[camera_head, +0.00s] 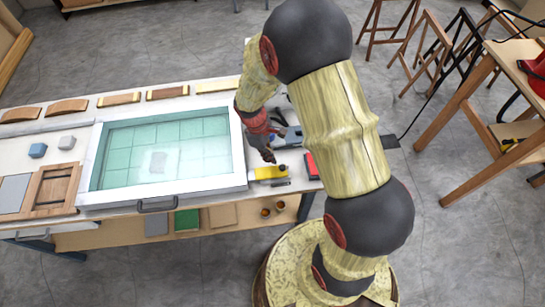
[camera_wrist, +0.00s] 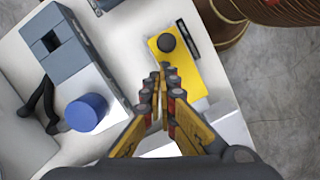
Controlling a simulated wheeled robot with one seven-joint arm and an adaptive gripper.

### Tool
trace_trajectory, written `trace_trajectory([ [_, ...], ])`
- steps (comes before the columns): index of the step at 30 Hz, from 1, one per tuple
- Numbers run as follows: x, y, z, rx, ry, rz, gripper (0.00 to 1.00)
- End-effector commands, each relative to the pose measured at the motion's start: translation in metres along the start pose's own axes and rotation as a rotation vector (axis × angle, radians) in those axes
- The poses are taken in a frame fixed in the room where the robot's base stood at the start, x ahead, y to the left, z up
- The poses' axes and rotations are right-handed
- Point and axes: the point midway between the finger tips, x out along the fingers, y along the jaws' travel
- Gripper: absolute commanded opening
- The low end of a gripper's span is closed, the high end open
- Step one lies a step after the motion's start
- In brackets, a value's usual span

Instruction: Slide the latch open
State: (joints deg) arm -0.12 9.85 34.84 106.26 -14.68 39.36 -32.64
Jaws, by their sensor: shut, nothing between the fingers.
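A yellow block (camera_wrist: 183,72) with a round black knob (camera_wrist: 166,42) shows in the wrist view, just beyond my fingertips; it looks like the latch. A dark narrow strip (camera_wrist: 188,37) lies along its right edge. In the head view the yellow block (camera_head: 268,173) sits at the right end of the bench, beside the glass-topped frame. My gripper (camera_wrist: 163,70) is shut and empty, its fingertips over the near left part of the yellow block, short of the knob.
In the wrist view a blue-grey block (camera_wrist: 70,57) and a blue cylinder (camera_wrist: 87,112) stand to the left. In the head view a red item (camera_head: 312,165) lies right of the yellow block, and the white frame (camera_head: 238,150) lies left. Stools (camera_head: 425,50) stand farther back.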

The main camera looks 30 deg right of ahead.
Motion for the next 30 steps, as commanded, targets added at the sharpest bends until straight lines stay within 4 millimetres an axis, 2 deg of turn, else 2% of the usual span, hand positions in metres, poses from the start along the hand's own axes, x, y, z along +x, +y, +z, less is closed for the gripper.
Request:
trace_trajectory([
  [3,-0.01,-0.002,-0.012,0.0,-0.001,-0.001,0.0],
  [9,-0.057,0.0,-0.011,0.001,0.002,0.002,0.0],
  [15,-0.09,-0.001,-0.011,0.002,0.001,0.0,0.0],
  [21,-0.105,-0.001,-0.011,0.002,0.0,-0.001,0.0],
  [30,-0.107,-0.001,-0.01,0.002,-0.001,-0.001,0.0],
])
